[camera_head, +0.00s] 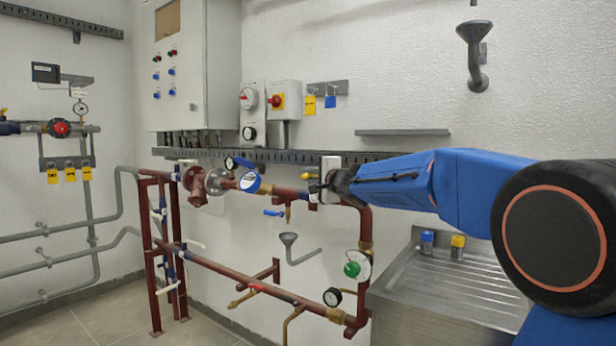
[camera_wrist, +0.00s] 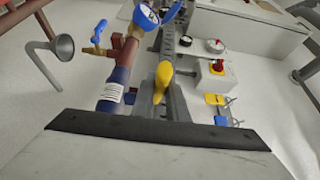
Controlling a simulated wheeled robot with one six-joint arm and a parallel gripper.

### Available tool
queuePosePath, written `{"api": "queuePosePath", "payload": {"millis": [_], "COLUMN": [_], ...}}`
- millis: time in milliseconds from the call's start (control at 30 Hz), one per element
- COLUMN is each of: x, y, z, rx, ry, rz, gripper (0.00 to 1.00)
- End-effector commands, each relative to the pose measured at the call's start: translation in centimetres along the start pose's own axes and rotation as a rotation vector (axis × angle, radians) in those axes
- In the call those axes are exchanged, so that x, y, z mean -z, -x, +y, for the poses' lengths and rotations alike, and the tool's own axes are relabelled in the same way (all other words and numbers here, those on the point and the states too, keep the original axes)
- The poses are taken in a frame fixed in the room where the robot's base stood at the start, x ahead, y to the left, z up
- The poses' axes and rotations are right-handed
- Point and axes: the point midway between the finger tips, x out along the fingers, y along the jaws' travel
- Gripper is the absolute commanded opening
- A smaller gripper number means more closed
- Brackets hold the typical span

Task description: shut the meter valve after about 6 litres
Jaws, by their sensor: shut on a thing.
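The meter (camera_head: 250,182) is a round blue body with a raised blue lid on the red pipe; its dial is too small to read. In the wrist view the meter (camera_wrist: 146,16) is at the top, partly cut off. A yellow valve lever (camera_head: 308,176) sticks out left from my gripper (camera_head: 335,184), right of the meter. In the wrist view the yellow lever (camera_wrist: 163,78) points away from me, roughly along the pipe, its near end between the grey fingers of my gripper (camera_wrist: 166,104). My gripper is shut on it. The valve body is mostly hidden.
A small blue-handled tap (camera_head: 274,213) hangs under the pipe, above a grey funnel (camera_head: 288,240). A green-handled valve (camera_head: 352,269) and a gauge (camera_head: 332,297) sit lower. A steel sink (camera_head: 440,285) stands right, below my arm. A grey rail (camera_head: 280,155) runs behind the pipe.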

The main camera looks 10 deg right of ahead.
Motion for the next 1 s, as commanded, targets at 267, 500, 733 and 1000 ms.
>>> {"api": "queuePosePath", "payload": {"millis": [267, 500, 733, 1000], "x": [0.2, 0.2, 0.1, 0.1], "y": [0.1, 0.1, 0.1, 2.0], "z": [-0.1, -0.1, 0.0, 0.0], "rx": [0.000, -0.001, -0.001, -0.001], "ry": [-0.001, -0.001, -0.001, 0.000], "rz": [-0.003, -0.003, -0.004, -0.003], "gripper": [0.00, 0.32, 0.32, 0.32]}}
